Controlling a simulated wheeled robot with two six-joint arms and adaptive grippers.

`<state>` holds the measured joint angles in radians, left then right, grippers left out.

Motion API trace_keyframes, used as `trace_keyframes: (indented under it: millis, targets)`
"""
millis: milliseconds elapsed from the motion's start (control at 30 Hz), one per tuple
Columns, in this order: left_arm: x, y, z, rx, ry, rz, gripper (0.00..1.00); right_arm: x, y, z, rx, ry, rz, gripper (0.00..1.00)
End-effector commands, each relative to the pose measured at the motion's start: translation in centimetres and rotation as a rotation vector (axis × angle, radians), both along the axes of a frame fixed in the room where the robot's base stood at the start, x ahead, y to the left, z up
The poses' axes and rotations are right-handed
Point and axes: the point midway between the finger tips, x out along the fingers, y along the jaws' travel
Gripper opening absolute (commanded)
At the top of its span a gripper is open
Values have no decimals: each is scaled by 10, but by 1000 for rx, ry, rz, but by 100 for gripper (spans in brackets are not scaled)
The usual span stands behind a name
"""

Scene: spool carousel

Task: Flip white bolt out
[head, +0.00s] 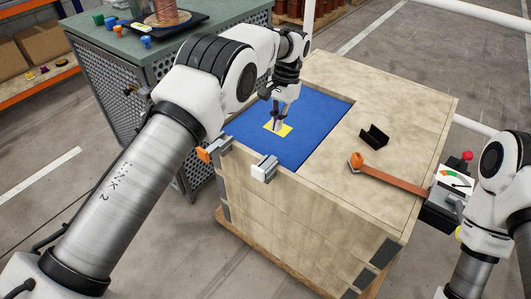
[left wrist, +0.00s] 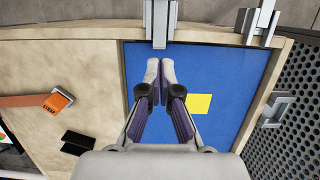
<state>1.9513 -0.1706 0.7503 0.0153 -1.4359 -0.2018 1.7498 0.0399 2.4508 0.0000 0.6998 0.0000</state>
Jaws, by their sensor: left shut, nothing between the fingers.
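The white bolt (head: 264,169) sits at the front edge of the wooden crate, beside the blue panel (head: 320,105). In the left wrist view a grey metal bolt (left wrist: 160,20) at the top edge seems to be the same one; its white part is not clear there. An orange-ended bolt (head: 206,154) sits farther left on that edge. My left gripper (head: 277,125) points down over the blue panel by the yellow square (head: 285,131). It is shut and empty, apart from the white bolt; its closed fingertips (left wrist: 160,65) point toward the metal bolt. My right gripper is out of view.
The wooden crate top (head: 405,110) holds a black bracket (head: 373,137) and an orange strap (head: 395,180) at right. A metal latch (left wrist: 278,108) shows beside the panel in the left wrist view. A perforated cabinet (head: 115,90) stands close at left.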

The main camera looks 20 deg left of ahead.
Motion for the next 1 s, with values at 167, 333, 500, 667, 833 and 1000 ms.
trace_keyframes:
  millis: [167, 333, 500, 667, 833, 1000]
  targets:
    - [-1, 0, -3, 0, 1, 0, 0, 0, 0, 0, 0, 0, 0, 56]
    - [-6, 2, -22, 1, 5, 0, 0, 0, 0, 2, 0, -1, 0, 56]
    - [-14, 5, -56, 1, 5, 0, 0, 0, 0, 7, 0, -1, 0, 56]
    - [-22, 8, -91, 0, 5, 0, 0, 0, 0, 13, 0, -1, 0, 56]
    - [-43, 16, -94, 1, 2, 1, 0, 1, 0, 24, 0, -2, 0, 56]
    - [-59, 22, -97, 0, 2, 1, 0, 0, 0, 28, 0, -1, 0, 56]
